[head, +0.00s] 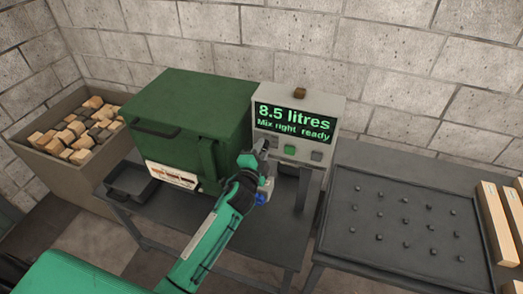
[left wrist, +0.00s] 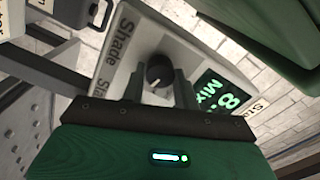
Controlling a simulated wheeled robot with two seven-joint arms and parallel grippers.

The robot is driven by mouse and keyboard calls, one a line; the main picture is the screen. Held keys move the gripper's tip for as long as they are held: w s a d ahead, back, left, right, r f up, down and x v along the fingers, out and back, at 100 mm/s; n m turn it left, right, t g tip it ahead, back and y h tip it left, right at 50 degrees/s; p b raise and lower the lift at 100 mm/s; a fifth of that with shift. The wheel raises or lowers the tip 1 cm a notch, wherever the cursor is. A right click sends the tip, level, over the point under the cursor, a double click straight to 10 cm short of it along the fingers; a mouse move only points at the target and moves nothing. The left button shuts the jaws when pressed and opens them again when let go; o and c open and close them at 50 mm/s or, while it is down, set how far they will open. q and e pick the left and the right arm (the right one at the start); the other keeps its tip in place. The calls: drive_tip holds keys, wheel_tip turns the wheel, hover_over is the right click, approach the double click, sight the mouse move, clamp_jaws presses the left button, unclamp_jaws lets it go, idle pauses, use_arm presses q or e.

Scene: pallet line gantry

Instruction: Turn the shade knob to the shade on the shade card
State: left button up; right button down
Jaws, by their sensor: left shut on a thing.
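The shade knob (left wrist: 158,72) is a round black knob on the pale control panel (left wrist: 135,55), beside the word "Shade". My left gripper (left wrist: 158,90) is at the panel, with its two dark fingers on either side of the knob, shut on it. In the head view the left gripper (head: 263,152) covers the knob at the panel's left side. The display (head: 294,122) reads "8.5 litres" and "Mix right ready". A white card with brown swatches (head: 172,176), which looks like the shade card, is on the front of the green machine (head: 195,115). The knob's exact setting cannot be read.
A green button (head: 290,151) and a grey button (head: 316,155) sit under the display. A dark tray (head: 132,184) is at the left, beside a bin (head: 62,170) of wood blocks. A dark studded table (head: 400,215) and timber (head: 497,222) are at the right.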

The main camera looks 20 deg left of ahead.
use_arm(q)
drive_tip(key=shift+f+m, duration=0.1)
drive_tip(key=shift+m, duration=1.5)
drive_tip(key=o, duration=1)
drive_tip(key=shift+c, duration=0.2)
